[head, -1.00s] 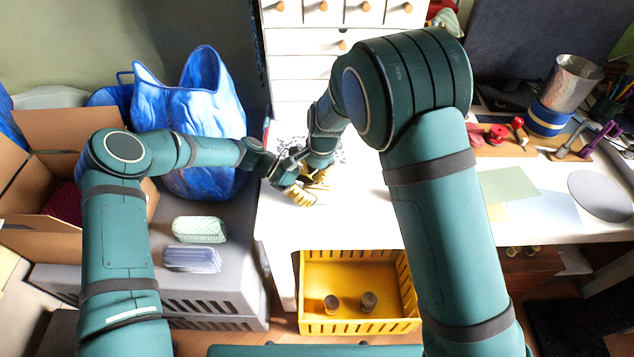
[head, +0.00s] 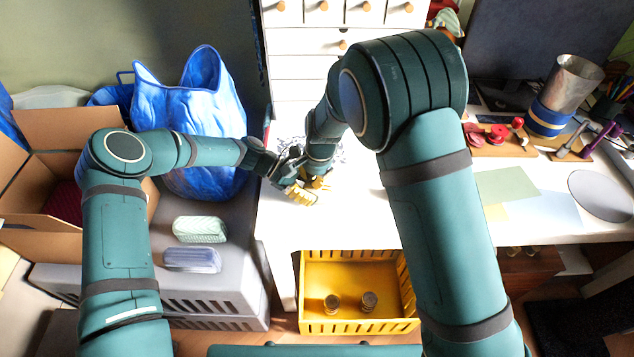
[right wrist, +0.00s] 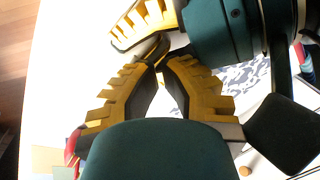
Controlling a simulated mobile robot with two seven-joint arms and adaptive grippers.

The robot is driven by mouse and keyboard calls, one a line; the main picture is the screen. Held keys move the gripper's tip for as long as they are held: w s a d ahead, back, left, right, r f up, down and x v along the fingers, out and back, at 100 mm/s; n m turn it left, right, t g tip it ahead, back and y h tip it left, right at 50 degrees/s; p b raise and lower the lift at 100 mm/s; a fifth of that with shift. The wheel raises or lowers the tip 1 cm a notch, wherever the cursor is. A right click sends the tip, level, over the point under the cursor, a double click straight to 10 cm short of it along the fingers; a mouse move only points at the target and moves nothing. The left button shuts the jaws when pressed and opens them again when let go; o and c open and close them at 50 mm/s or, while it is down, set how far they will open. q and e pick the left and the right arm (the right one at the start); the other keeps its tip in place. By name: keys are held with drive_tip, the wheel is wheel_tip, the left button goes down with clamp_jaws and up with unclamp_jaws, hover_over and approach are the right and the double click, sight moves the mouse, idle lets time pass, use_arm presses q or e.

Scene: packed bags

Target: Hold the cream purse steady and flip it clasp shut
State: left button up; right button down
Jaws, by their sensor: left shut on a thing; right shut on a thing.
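My left gripper (head: 302,194) and right gripper (head: 319,182) meet over the white desk top, their yellow fingers almost touching. The cream purse does not show clearly; the fingers and wrists cover the spot where it is held. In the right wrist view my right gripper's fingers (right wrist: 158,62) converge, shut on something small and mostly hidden. My left gripper's yellow finger (right wrist: 143,22) lies just beyond their tips. Both grippers are shut on what I take to be the purse. Its clasp cannot be made out.
A grey-white patterned thing (right wrist: 257,74) lies behind the hands. White drawers (head: 318,42) stand at the back. A blue bag (head: 205,120) and cardboard box (head: 45,240) are left. A yellow crate (head: 390,318) is below the front edge.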

drive_tip(key=shift+w+d+r, duration=0.1)
drive_tip(key=shift+w+r, duration=0.05)
drive_tip(key=shift+w+d+r, duration=0.15)
drive_tip(key=shift+w+r, duration=0.35)
drive_tip(key=shift+r, duration=0.05)
drive_tip(key=shift+w+d+r, duration=0.15)
drive_tip(key=shift+w+r, duration=0.35)
drive_tip(key=shift+r, duration=0.05)
drive_tip(key=shift+w+d+r, duration=0.1)
drive_tip(key=shift+w+r, duration=0.65)
drive_tip(key=shift+r, duration=0.25)
drive_tip(key=shift+w+d+r, duration=0.1)
drive_tip(key=shift+w+r, duration=0.65)
drive_tip(key=shift+r, duration=0.2)
use_arm(q)
drive_tip(key=o, duration=0.9)
drive_tip(key=shift+c, duration=0.2)
